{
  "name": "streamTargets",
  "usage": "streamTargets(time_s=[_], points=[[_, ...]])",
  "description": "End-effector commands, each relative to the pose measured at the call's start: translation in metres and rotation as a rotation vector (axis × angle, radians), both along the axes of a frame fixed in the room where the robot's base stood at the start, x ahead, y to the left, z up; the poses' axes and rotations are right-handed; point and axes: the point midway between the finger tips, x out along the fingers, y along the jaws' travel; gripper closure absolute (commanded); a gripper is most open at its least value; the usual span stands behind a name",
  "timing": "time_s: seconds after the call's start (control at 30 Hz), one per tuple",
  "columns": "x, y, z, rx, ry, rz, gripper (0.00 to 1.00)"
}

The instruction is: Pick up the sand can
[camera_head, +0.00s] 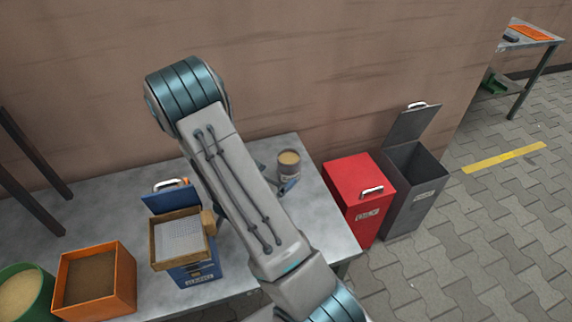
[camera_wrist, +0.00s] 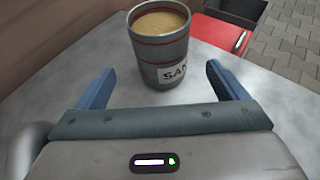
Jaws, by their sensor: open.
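The sand can (camera_head: 288,164) is a grey metal cylinder filled with tan sand, standing upright on the grey table near its back right. No contact shows. In the head view my arm covers most of the gripper, and only a bit of blue finger (camera_head: 289,185) shows beside the can.
A red bin (camera_head: 350,180) and an open grey bin (camera_head: 418,185) stand right of the table. The wall is close behind.

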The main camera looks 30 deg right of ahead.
Motion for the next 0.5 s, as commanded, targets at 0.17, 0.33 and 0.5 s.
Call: streamTargets(time_s=[0.17, 0.33, 0.5], points=[[0.006, -0.018, -0.008, 0.000, 0.001, -0.005, 0.08], [0.015, -0.037, -0.020, -0.001, 0.002, -0.005, 0.08], [0.024, -0.054, -0.028, -0.001, 0.001, -0.003, 0.08]])
